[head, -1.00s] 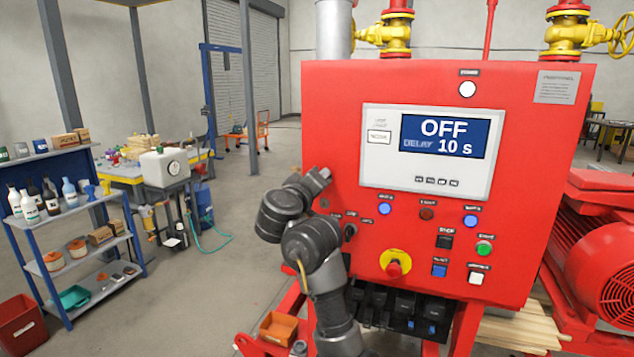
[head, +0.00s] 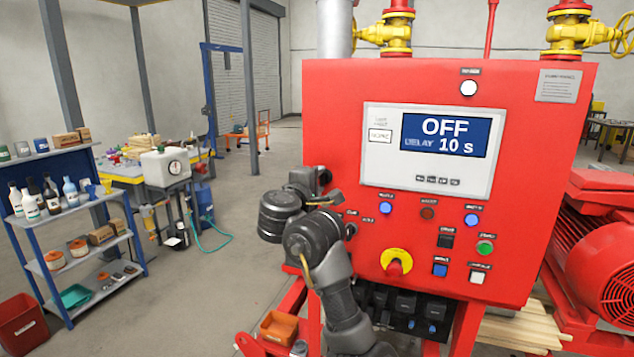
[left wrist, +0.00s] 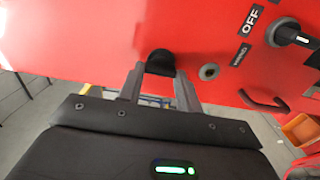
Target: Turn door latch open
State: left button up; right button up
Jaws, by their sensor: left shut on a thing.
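The door latch (left wrist: 160,64) is a dark knob on the red panel door, near its edge in the left wrist view. My left gripper (left wrist: 159,80) has a finger on each side of the latch and is shut on it. In the head view my left gripper (head: 326,192) is at the left edge of the red control cabinet (head: 345,95), and my own wrist hides the latch there. My right gripper is in neither view.
A round lock (left wrist: 209,72) sits beside the latch. A black selector switch (left wrist: 290,33) marked OFF and a dark curved handle (left wrist: 264,100) are further right. A yellow-ringed red stop button (head: 396,263) is on the cabinet's lower front.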

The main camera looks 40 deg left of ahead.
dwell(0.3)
pick_arm(q)
jog(key=o, duration=1)
jog(key=p+v, duration=0.5)
jog(key=v, duration=0.2)
jog(key=shift+s+d+p, duration=0.1)
jog(key=shift+s+p, duration=0.1)
jog(key=shift+p, duration=0.2)
